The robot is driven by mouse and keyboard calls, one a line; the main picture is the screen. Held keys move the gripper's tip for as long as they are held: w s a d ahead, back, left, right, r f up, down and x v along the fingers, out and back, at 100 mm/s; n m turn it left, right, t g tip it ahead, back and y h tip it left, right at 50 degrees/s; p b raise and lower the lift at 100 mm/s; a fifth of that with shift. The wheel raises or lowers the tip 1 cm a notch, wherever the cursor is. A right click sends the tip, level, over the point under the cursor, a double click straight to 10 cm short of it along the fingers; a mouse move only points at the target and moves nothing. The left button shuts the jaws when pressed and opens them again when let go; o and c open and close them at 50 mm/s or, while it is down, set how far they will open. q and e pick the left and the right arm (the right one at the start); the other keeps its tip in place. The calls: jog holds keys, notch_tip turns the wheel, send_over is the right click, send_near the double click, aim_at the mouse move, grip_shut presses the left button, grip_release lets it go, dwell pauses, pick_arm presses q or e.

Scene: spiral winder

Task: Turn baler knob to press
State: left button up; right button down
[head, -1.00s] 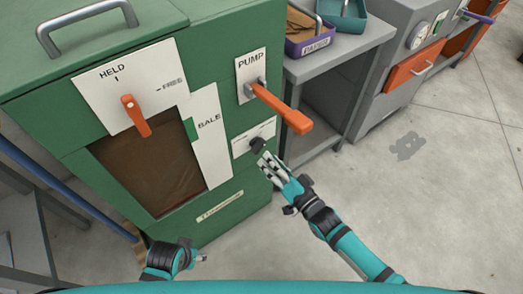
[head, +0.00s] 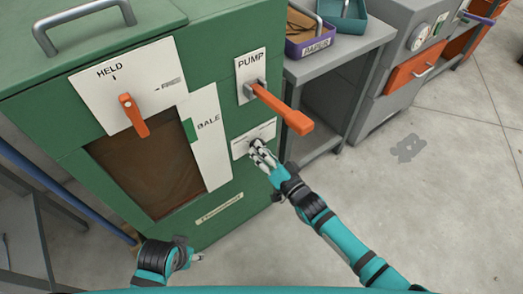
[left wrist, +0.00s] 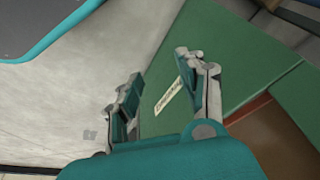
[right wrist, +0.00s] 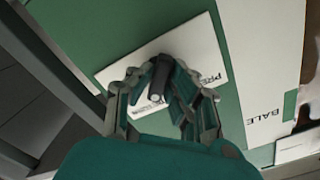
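The baler is a green cabinet with a small dark knob on a white plate (head: 240,149), low on its right front. The knob (right wrist: 158,80) shows in the right wrist view as a dark stub standing out from the plate. My right gripper (head: 259,152) is at the knob, with its fingers on either side of it; they look open, and firm contact cannot be made out. The fingers hide much of the knob in the head view. Lettering beginning "PRE" shows beside the knob. My left gripper (left wrist: 160,85) is open and empty, low in front of the cabinet.
An orange pump lever (head: 283,109) juts out just above my right gripper. An orange HELD/FREE handle (head: 133,115) sits over the brown window. A grey table (head: 330,72) with trays stands to the right. The floor at the right is open.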

dwell(0.4)
pick_arm(q)
notch_tip(320, 180, down, 7)
jog(key=s+p, duration=0.1)
jog(key=p, duration=0.1)
pick_arm(e)
jog(key=n, duration=1.8)
jog(key=shift+d, duration=0.15)
pick_arm(q)
jog(key=shift+s+f, duration=0.15)
jog(key=shift+s, duration=0.1)
